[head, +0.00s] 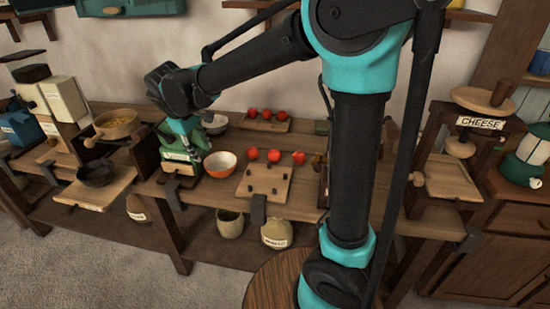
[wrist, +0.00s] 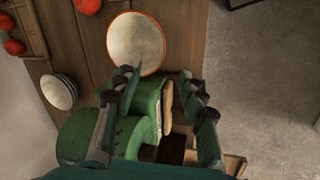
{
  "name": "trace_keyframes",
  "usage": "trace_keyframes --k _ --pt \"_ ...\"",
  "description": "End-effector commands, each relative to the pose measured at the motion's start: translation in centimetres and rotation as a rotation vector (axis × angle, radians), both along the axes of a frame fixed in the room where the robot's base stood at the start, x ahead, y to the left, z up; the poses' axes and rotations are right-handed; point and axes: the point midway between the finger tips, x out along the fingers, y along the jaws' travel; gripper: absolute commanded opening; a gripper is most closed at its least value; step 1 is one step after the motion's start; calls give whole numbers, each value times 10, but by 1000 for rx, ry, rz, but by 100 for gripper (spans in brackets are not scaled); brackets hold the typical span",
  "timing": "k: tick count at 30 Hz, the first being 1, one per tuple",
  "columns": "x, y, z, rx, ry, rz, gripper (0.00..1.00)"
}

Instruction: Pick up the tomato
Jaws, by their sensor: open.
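Red tomatoes show in the head view in two groups: a front row (head: 274,155) along the back of a pegged wooden board, and a back row (head: 266,114) on a board by the wall. In the wrist view, one tomato (wrist: 87,5) is cut by the top edge and others (wrist: 15,47) are at the upper left. My gripper (head: 197,152) is left of the front row, over a green boxy device (head: 180,168). In the wrist view my gripper (wrist: 160,82) has its fingers apart above the green device (wrist: 148,105), with no tomato between them.
An orange-rimmed bowl (head: 220,164) stands between my gripper and the pegged board (head: 263,187); it also shows in the wrist view (wrist: 135,43). Pale bowls (head: 215,124) sit behind. A cheese-labelled press (head: 470,135) stands right, and a pan (head: 96,173) left.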

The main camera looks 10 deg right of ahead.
Motion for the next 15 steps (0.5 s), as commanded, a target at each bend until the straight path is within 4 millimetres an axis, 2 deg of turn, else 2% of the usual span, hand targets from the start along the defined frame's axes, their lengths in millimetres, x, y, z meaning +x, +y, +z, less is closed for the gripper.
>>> trace_keyframes --k 5,9,15 --pt "30 -50 10 8 22 -15 47" --pt "55 -108 22 22 46 -19 47" --pt "76 -182 36 43 64 -19 47"
